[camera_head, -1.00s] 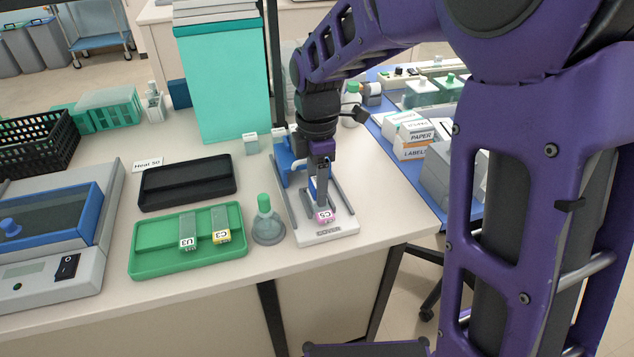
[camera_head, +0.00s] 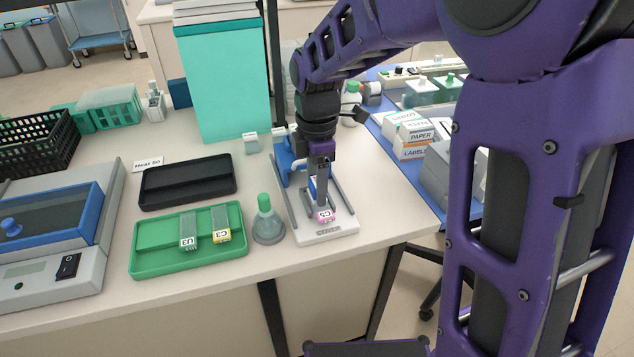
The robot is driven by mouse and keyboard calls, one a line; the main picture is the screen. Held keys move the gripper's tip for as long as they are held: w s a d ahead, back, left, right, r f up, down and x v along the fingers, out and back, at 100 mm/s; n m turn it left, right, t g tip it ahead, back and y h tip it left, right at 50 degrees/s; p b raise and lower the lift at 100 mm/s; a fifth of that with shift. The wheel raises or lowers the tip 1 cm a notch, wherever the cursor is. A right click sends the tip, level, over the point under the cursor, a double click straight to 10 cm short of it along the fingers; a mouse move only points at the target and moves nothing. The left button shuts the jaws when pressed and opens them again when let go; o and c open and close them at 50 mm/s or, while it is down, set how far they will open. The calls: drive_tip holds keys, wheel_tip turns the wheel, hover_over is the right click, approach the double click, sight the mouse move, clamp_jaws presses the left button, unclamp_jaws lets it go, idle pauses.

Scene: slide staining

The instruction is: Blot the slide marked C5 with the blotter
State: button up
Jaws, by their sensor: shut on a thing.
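The slide marked C5 (camera_head: 325,216) shows its pink-edged label at the front of the blotter, and most of its glass is hidden by my fingers. The blotter (camera_head: 330,233) is a white base with grey side rails and a blue part at the back, near the table's front edge. My gripper (camera_head: 322,203) points down between the rails and is shut on the C5 slide, low over the base. Whether the slide touches the base is hard to tell.
A green-capped bottle (camera_head: 267,222) stands close left of the blotter. A green tray (camera_head: 150,264) holds two other slides. A black tray (camera_head: 160,199) lies behind it. A teal box (camera_head: 221,90) stands at the back. Clear table lies right of the blotter.

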wheel_tip(320, 180, up, 7)
drive_tip(key=p, duration=0.6)
idle(0.3)
idle(0.5)
